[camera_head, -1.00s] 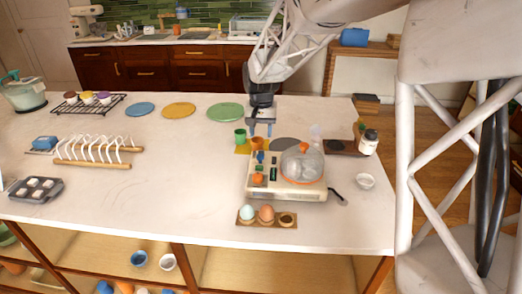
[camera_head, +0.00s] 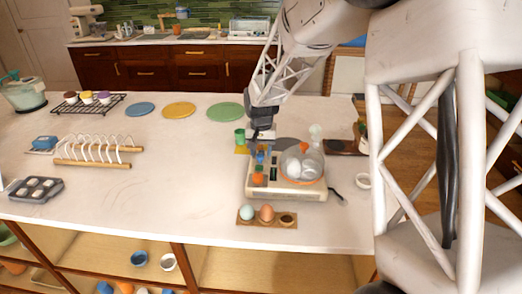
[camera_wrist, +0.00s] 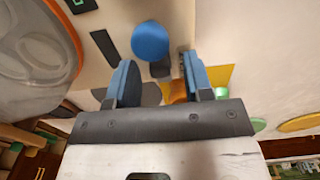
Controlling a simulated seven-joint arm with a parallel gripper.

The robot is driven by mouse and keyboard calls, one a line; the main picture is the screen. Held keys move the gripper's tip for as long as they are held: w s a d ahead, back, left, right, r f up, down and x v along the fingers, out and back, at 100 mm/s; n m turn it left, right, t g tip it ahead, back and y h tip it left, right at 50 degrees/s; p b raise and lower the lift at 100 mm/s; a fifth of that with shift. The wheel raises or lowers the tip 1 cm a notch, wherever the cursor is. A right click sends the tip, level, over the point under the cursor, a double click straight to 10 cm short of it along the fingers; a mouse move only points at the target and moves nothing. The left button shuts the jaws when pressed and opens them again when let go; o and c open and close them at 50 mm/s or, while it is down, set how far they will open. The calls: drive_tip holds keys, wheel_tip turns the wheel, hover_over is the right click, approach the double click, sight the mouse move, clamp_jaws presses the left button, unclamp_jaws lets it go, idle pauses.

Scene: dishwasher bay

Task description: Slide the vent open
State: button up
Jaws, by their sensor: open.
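The cream egg cooker (camera_head: 298,192) stands on the counter, its clear lid (camera_head: 301,163) over white eggs. Its panel carries an orange knob (camera_head: 258,179) and dark slots. The lid's orange rim (camera_wrist: 70,35) shows at the left of the wrist view. My gripper (camera_head: 262,150) is low over the cooker's left back part. In the wrist view my gripper (camera_wrist: 160,75) has its blue fingers apart, with a round blue knob (camera_wrist: 150,41) beyond and between their tips. I cannot tell whether they touch it. I cannot make out which part is the vent.
An egg holder (camera_head: 266,217) lies in front of the cooker. A green cup (camera_head: 240,136) stands behind it on a yellow mat.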

drive_tip(key=shift+f, duration=0.1)
clamp_jaws()
idle(0.3)
drive_tip(key=shift+w, duration=1.45)
unclamp_jaws()
wheel_tip(320, 180, up, 8)
